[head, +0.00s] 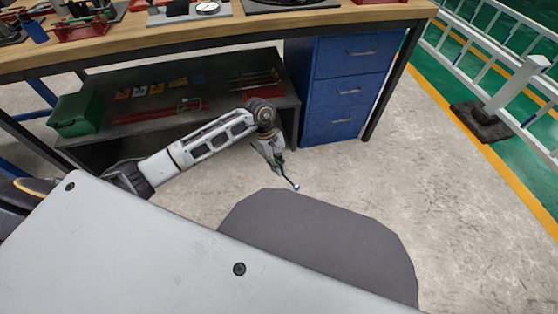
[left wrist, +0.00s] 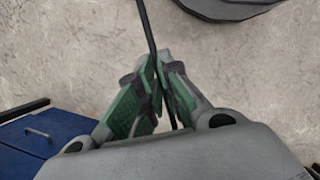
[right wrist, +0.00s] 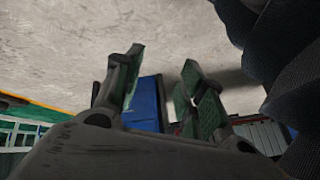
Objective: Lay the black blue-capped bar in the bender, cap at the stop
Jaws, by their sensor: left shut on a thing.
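My left gripper (head: 277,163) hangs over the floor in front of the workbench, shut on a thin black bar (head: 289,180). I cannot pick out the bender for sure; the bench-top devices are cut off.
The wooden workbench (head: 230,32) crosses the top, with a dial-gauge device (head: 207,8) on it. Below are blue drawers (head: 347,90), a dark shelf (head: 190,122) and a green box (head: 76,113). A white railing (head: 520,85) stands at right. The floor (head: 430,150) between is clear.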

